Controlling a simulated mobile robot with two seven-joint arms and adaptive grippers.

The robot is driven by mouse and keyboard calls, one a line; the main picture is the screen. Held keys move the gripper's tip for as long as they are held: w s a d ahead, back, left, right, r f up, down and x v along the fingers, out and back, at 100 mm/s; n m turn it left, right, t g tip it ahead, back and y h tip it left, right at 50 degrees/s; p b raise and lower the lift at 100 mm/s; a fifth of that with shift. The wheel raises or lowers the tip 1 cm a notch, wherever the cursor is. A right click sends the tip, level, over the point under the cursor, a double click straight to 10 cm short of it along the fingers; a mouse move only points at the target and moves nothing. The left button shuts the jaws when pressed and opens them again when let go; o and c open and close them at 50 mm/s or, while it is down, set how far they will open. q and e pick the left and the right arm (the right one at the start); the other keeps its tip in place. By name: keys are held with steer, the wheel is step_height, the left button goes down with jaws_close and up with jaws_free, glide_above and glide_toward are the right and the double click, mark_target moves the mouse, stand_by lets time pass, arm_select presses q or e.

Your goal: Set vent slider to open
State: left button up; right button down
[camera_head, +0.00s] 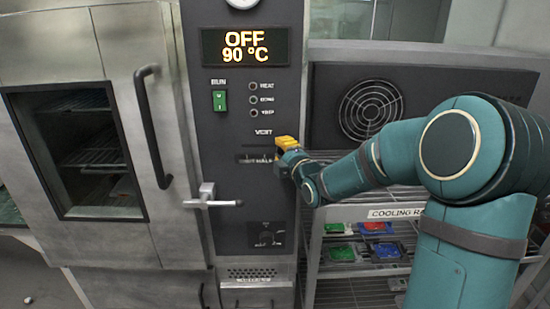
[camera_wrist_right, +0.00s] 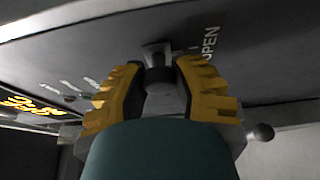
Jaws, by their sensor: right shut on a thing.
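The vent slider (camera_wrist_right: 157,58) is a small dark knob on the oven's control panel, seen between the fingers in the right wrist view. The word OPEN is printed on the panel beside it. My right gripper (camera_wrist_right: 160,85) has yellow fingers closed around the slider. In the head view my right gripper (camera_head: 286,146) is at the panel just below the VENT label and hides the slider. My left gripper is not in view.
The oven display (camera_head: 245,47) reads OFF 90 °C. A green RUN switch (camera_head: 219,100) is below it. A T-shaped latch handle (camera_head: 212,197) sticks out lower left of my gripper. The oven door (camera_head: 120,40) is shut.

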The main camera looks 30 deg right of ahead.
steer(key=shift+s+d, duration=0.1)
steer(key=shift+d, duration=0.2)
steer(key=c, duration=0.7)
jaws_free()
steer(key=shift+s, duration=0.1)
steer(key=s, duration=0.4)
steer(key=s+a, duration=0.1)
steer(key=s, duration=0.3)
steer(key=s+a, duration=0.1)
steer(key=s, duration=0.2)
steer(key=shift+s, duration=0.4)
